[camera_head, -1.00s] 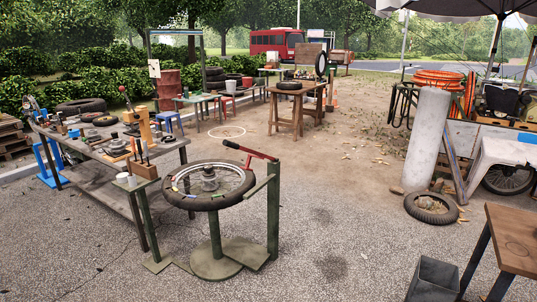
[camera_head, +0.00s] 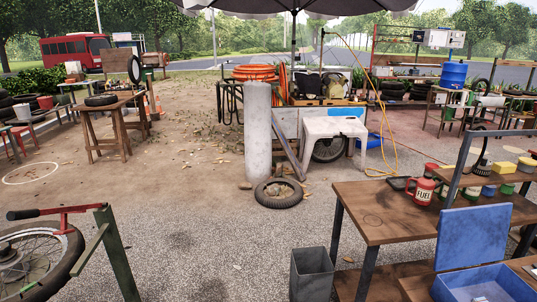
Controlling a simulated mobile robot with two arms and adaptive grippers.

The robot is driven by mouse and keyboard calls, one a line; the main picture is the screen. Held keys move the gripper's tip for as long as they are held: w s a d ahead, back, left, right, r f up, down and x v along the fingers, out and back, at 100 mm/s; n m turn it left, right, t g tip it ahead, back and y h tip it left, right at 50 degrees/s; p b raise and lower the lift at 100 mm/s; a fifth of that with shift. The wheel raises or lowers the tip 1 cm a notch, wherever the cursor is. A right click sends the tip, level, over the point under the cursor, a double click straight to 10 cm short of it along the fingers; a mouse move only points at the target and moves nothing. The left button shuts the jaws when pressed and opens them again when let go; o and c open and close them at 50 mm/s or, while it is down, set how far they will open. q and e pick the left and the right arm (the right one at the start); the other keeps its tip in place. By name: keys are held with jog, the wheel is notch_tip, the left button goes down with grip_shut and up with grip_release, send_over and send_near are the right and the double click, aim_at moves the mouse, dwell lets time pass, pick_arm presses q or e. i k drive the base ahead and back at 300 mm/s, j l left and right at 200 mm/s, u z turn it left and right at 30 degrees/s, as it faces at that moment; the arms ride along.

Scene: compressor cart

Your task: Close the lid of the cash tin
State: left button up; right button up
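A blue tin with its lid up, which looks like the cash tin (camera_head: 484,286), is at the lower right of the head view. Its lid (camera_head: 472,236) stands nearly upright along the tin's left and back side. The tin's inside is visible, with a small pale item on its floor. The frame's bottom edge cuts off its near part. Neither of my grippers is in view.
A wooden table (camera_head: 395,204) stands behind the tin, with a red fuel can (camera_head: 424,191) and several jars on its right. A grey bin (camera_head: 312,274) is on the ground left of it. A wheel stand (camera_head: 112,255) is at lower left. Open gravel lies between.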

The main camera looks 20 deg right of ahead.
aim_at(475, 235)
jog(key=i+z, duration=0.25)
jog(key=z, duration=0.2)
jog(key=i+z, duration=0.2)
jog(key=z, duration=0.25)
jog(key=i+j+z, duration=0.2)
jog(key=z, duration=0.25)
jog(key=i+j+z, duration=0.2)
jog(key=z, duration=0.2)
jog(key=i+j+z, duration=0.15)
jog(key=j+z, duration=0.15)
jog(key=z, duration=0.15)
jog(key=i+j+z, duration=0.1)
jog(key=j+z, duration=0.2)
jog(key=z, duration=0.15)
